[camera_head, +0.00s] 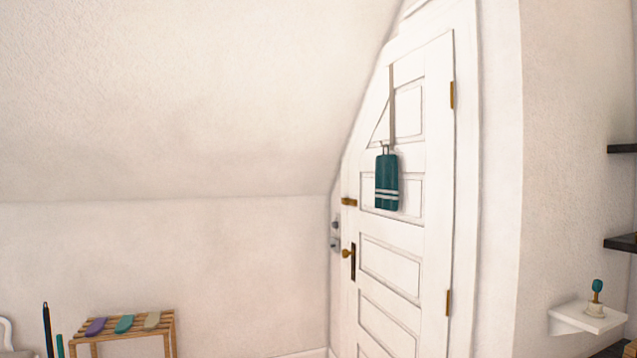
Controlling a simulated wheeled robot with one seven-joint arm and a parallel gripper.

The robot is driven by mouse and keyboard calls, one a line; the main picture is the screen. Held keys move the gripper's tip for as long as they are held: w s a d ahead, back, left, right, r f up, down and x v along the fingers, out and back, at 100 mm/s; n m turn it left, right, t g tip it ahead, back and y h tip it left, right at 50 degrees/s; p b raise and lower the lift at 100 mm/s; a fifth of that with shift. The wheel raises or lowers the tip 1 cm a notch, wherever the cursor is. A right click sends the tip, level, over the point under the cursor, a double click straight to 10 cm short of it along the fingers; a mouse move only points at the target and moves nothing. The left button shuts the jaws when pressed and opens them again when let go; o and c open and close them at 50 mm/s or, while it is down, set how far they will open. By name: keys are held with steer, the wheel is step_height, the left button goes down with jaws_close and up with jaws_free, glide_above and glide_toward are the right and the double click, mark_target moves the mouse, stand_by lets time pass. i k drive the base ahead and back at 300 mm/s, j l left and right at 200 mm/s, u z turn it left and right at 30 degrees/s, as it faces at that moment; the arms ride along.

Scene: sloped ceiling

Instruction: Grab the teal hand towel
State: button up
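The teal hand towel (387,180) hangs on the white door (393,265), right of the picture's middle. It has pale stripes near its lower edge. It hangs below a grey strap (392,110) that runs down the door's upper part, with a small hook or ring at the towel's top. Nothing blocks my view of the towel. My gripper is not in view.
A wooden slatted bench (135,326) with purple, teal and beige items stands at lower left. The ceiling (190,90) slopes down to the door. A white shelf (587,318) holds a small teal-topped object at lower right. Dark shelves (622,243) jut out at the right edge.

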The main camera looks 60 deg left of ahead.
mark_target(386, 196)
steer(key=u, duration=1.3)
steer(key=i+j+u, duration=0.3)
steer(key=i, duration=0.2)
steer(key=i+j+u, duration=0.35)
steer(key=i, duration=0.2)
steer(key=i+u, duration=0.3)
steer(key=i, duration=0.25)
steer(key=i+z, duration=0.15)
steer(key=i, duration=0.35)
steer(key=i+j+z, duration=0.1)
steer(key=i, duration=0.4)
steer(key=i+j+z, duration=0.15)
steer(key=i, duration=0.35)
steer(key=i+j+z, duration=0.15)
steer(key=i+z, duration=0.15)
steer(key=z, duration=0.15)
steer(key=i+j+z, duration=0.2)
steer(key=z, duration=0.25)
steer(key=i+j+z, duration=0.25)
steer(key=z, duration=0.2)
steer(key=i+j+z, duration=0.15)
steer(key=j+z, duration=0.3)
